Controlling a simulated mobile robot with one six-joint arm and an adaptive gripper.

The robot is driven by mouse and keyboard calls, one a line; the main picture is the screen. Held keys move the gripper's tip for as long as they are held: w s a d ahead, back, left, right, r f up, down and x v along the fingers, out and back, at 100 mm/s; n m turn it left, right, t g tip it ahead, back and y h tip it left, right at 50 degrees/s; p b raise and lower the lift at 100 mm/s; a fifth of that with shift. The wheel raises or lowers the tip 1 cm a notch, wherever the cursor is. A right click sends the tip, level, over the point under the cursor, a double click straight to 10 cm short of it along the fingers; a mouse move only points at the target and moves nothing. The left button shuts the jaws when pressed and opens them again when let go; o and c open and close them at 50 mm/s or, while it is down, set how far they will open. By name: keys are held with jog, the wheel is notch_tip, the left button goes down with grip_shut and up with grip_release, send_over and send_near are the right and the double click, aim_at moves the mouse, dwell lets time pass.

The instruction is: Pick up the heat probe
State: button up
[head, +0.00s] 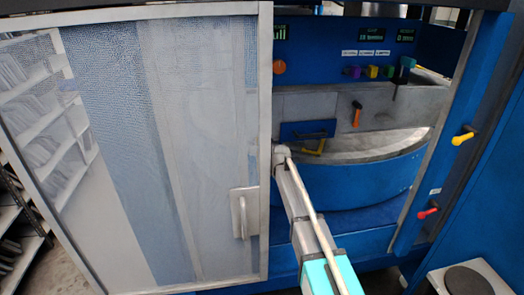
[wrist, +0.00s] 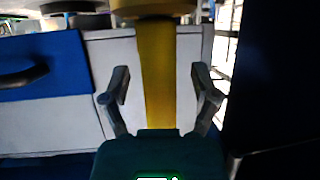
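No thing in view is labelled as the heat probe, and I cannot tell surely which one it is. In the wrist view a yellow upright bar (wrist: 158,75) with a wider yellow top stands between the two fingers of my gripper (wrist: 160,96). The fingers are spread, with a gap showing on each side of the bar; how deep it lies between them I cannot tell.
A mesh door (head: 170,150) with a pale handle (head: 244,212) covers the left. An orange-handled tool (head: 356,116) hangs inside the blue machine (head: 365,185). Yellow (head: 462,138) and red (head: 428,212) handles stick out at right. A grey round plate (head: 466,281) is at lower right.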

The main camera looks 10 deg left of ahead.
grip_shut()
jog(key=shift+r, duration=0.15)
dwell(0.4)
notch_tip(320, 180, up, 7)
jog(key=p, duration=0.7)
jog(key=shift+r, duration=0.1)
jog(key=s+d, duration=0.3)
jog(key=s, duration=0.5)
jog(key=s+d, duration=0.4)
jog(key=s, duration=0.4)
jog(key=shift+s+d+f, duration=0.15)
jog(key=shift+s+f, duration=0.1)
